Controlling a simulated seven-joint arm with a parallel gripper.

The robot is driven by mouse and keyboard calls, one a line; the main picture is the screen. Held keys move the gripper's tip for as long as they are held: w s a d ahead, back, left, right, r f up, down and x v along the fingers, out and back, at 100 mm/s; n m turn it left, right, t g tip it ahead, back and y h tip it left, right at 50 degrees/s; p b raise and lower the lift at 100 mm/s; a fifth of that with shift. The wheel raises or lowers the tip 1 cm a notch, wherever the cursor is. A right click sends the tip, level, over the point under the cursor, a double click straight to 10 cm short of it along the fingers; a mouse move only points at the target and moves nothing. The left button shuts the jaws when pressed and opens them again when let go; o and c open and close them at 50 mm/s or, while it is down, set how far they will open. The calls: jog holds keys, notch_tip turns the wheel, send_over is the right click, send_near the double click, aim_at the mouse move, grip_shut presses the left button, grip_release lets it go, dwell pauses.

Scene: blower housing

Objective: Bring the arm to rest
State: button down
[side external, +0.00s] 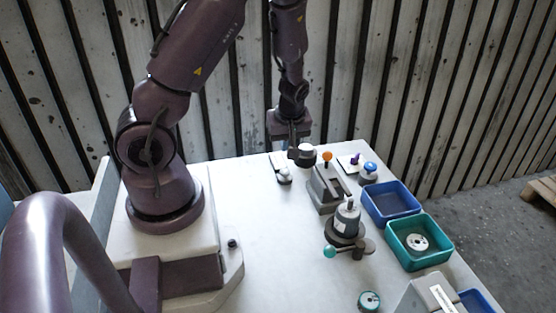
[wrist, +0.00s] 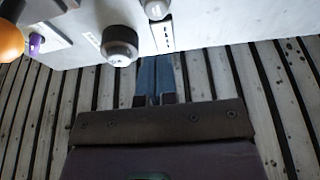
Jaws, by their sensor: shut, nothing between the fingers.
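My gripper (side external: 294,142) hangs over the back of the white table (side external: 262,230) in the side view. In the wrist view, its two bluish fingers (wrist: 155,98) are together, with nothing between them. A dark round part with a pale top (side external: 303,153) is close by the fingertips in the side view; a dark round knob (wrist: 120,45) shows beyond the fingers in the wrist view. I cannot tell whether the gripper touches anything. A grey fixture (side external: 326,190) and a grey motor-like part with a silver top (side external: 347,220) stand to the right.
An orange ball (side external: 327,156), a purple knob (side external: 356,160) and a blue knob (side external: 370,168) stand near the back edge. A blue bin (side external: 390,215) and a teal bin (side external: 420,264) line the right edge. A green-rimmed disc (side external: 369,300) lies in front. The table's middle left is clear.

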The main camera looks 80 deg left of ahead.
dwell(0.4)
jog(key=shift+s+d+m, duration=0.15)
jog(key=shift+s+m, duration=0.15)
jog(key=shift+m, duration=0.2)
jog(key=s+d+r+m+t+h, duration=0.1)
jog(key=s+d+r+m+t, duration=0.1)
jog(key=d+r+m, duration=0.6)
jog(key=s+d+r+m+t+h, duration=0.2)
jog(key=d+r+m, duration=0.7)
jog(key=r, duration=0.7)
jog(key=s+d+t, duration=0.1)
jog(key=s+d, duration=0.1)
jog(key=d, duration=0.1)
jog(key=shift+s+d+r+t, duration=0.15)
jog(key=shift+r+t, duration=0.15)
jog(key=shift+r, duration=0.1)
jog(key=shift+f, duration=0.1)
